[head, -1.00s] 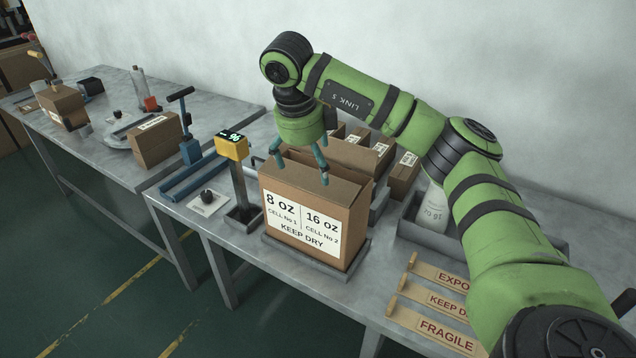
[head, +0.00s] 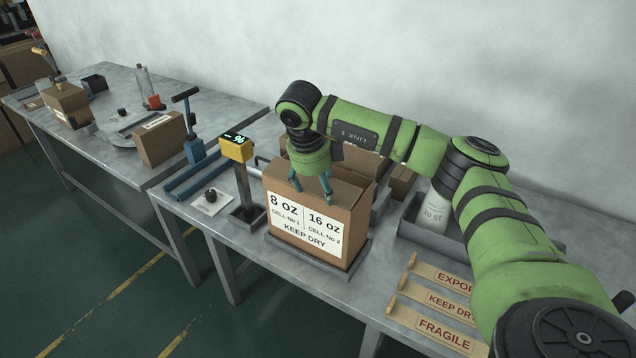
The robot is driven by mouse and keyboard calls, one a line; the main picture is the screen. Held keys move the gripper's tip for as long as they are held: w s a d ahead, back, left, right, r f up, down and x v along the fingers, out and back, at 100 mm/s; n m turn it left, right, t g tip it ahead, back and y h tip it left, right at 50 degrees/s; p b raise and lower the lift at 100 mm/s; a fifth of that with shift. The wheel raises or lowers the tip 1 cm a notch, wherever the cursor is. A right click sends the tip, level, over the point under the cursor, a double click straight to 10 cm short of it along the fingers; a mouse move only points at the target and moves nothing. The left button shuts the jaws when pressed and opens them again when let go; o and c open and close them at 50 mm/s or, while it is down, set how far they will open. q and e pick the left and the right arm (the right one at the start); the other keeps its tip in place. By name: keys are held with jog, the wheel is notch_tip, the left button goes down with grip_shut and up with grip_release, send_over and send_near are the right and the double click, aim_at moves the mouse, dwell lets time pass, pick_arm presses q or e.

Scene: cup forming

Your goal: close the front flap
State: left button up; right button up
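The brown carton (head: 330,262) stands on a grey tray on the near table, its white 8 OZ / 16 OZ KEEP DRY label facing me. My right gripper (head: 312,190) points down over the carton's top, close to the upper edge of the labelled front face. Its two teal fingers are apart with nothing visible between them. The gripper and arm hide part of the carton's top, so I cannot tell how the front flap lies or whether the fingers touch it. My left gripper is not in view.
A yellow-headed display post (head: 236,150) stands just left of the carton. More cartons stand behind it, partly hidden by my arm. A grey bin with a white bottle (head: 433,208) is to the right. Wooden signs such as FRAGILE (head: 436,326) lie at the front right.

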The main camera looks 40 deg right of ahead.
jog(key=shift+s+a+r, duration=0.1)
jog(key=shift+s, duration=0.2)
grip_shut()
jog(key=shift+w+f, duration=0.2)
jog(key=shift+w, duration=0.05)
jog(key=o, duration=0.7)
grip_release()
jog(key=shift+s, duration=0.1)
jog(key=o, duration=0.4)
jog(key=shift+o, duration=0.2)
jog(key=shift+w+d+f, duration=0.1)
jog(key=shift+w+d, duration=0.1)
jog(key=shift+w, duration=0.05)
jog(key=shift+s+a+r, duration=0.1)
jog(key=shift+r, duration=0.1)
jog(key=v, duration=1.1)
jog(key=shift+r, duration=0.4)
jog(key=shift+a, duration=0.1)
